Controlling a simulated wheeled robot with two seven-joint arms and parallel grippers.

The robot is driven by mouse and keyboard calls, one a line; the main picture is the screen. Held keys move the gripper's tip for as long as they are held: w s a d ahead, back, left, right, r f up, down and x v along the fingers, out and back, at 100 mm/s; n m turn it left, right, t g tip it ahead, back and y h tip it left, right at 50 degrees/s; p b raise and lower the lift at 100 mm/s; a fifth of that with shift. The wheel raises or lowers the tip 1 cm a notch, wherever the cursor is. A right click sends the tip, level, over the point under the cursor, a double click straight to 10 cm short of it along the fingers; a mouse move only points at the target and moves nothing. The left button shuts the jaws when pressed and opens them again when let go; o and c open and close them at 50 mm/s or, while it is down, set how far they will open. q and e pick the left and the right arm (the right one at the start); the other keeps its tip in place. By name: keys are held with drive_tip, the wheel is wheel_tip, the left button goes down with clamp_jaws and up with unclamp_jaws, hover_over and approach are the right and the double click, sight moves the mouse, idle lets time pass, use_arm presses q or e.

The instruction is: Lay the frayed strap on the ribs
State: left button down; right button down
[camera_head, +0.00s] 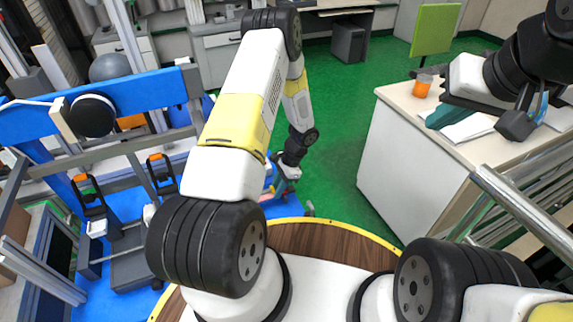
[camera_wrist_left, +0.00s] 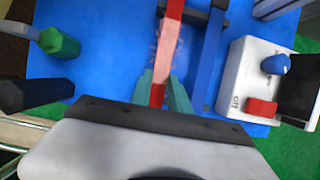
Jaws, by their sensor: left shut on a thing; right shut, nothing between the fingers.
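The frayed strap (camera_wrist_left: 171,40), red and pale pink with loose fibres at its left edge, runs from the top of the left wrist view down between my left gripper's teal fingers (camera_wrist_left: 163,92). The fingers are shut on it. A blue floor area lies below. In the head view my left gripper (camera_head: 287,172) hangs low beyond the wooden rim, with only a little of the strap visible beside it. My right gripper (camera_head: 539,112) is shut and empty above the pale counter at the right. I cannot clearly identify the ribs.
A dark blue frame (camera_wrist_left: 207,50) stands right of the strap, with a white control box (camera_wrist_left: 250,80) beyond it. The counter (camera_head: 410,155) carries an orange jar (camera_head: 422,86) and a teal item (camera_head: 440,117). Metal rails and a blue beam (camera_head: 150,97) crowd the left. Green floor is open between.

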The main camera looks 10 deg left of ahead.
use_arm(q)
drive_tip(key=c, duration=1.2)
unclamp_jaws()
drive_tip(key=shift+o, duration=0.2)
drive_tip(key=shift+r, duration=0.1)
drive_tip(key=v, duration=0.7)
drive_tip(key=shift+d+r, duration=0.15)
drive_tip(key=shift+r, duration=0.1)
